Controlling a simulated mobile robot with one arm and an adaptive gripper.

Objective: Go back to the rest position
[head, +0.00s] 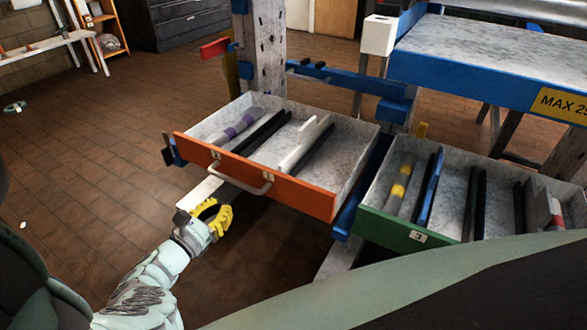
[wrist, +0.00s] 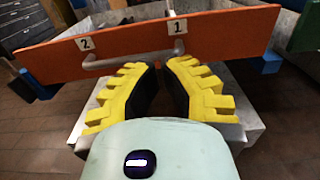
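My gripper (head: 215,214) is in front of the orange drawer, low and close to its bar handle (head: 240,183). In the wrist view, my yellow fingers (wrist: 161,66) with black inner pads stand a little apart. No object shows between them. The orange drawer front (wrist: 230,32) lies beyond the fingertips, with labels 2 and 1 and the bar handle (wrist: 130,58) across it. The fingers look clear of the handle, though the gap is small. The drawer is pulled out.
The orange drawer (head: 330,207) holds a purple-banded cylinder (head: 238,127) and a white part. A green-fronted drawer (head: 390,228) stands open to its right. Blue frame posts and a workbench (head: 480,50) stand behind. The tiled floor (head: 100,150) at left is mostly clear.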

